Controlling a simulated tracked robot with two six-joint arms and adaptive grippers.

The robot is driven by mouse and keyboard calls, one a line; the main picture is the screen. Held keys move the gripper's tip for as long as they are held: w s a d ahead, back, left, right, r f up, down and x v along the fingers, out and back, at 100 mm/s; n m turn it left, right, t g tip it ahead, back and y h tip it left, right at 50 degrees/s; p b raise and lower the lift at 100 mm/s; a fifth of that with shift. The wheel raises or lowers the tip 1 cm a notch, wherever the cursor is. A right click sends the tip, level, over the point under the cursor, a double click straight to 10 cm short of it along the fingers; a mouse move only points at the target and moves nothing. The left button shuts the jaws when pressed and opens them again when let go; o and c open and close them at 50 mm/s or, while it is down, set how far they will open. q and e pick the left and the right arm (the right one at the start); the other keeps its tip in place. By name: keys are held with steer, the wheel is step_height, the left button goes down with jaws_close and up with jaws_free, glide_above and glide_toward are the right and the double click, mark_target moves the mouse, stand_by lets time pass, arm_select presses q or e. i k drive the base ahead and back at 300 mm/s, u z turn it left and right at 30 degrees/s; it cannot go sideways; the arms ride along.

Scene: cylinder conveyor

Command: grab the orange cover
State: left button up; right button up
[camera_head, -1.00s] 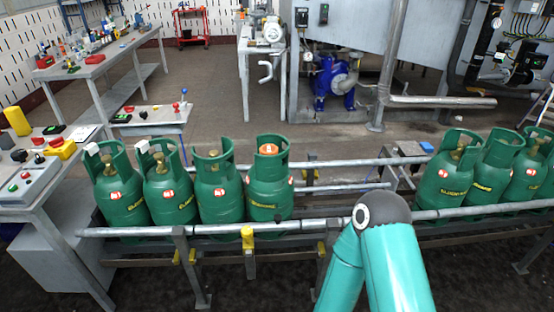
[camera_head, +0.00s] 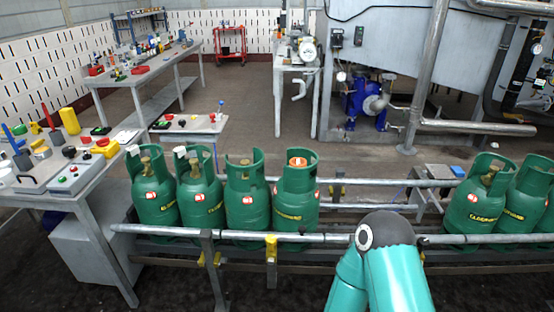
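The orange cover (camera_head: 297,162) sits on top of a green gas cylinder (camera_head: 296,200), inside its collar, on the conveyor. This cylinder is the rightmost of the left group. My teal arm shows at the bottom, right of the middle, with its dark rounded joint in front of the conveyor rail. It is to the right of the cylinder with the orange cover and apart from it. Neither of my grippers is in view.
More green cylinders (camera_head: 247,200) stand to the left on the conveyor, two with white caps. Another group (camera_head: 472,207) stands at the right. The conveyor rail (camera_head: 185,235) runs along the front. A cluttered workbench (camera_head: 104,180) stands at the left.

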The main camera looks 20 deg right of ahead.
mark_target(297, 162)
steer(key=u, duration=0.2)
steer(key=i, duration=1.45)
steer(key=z, duration=0.45)
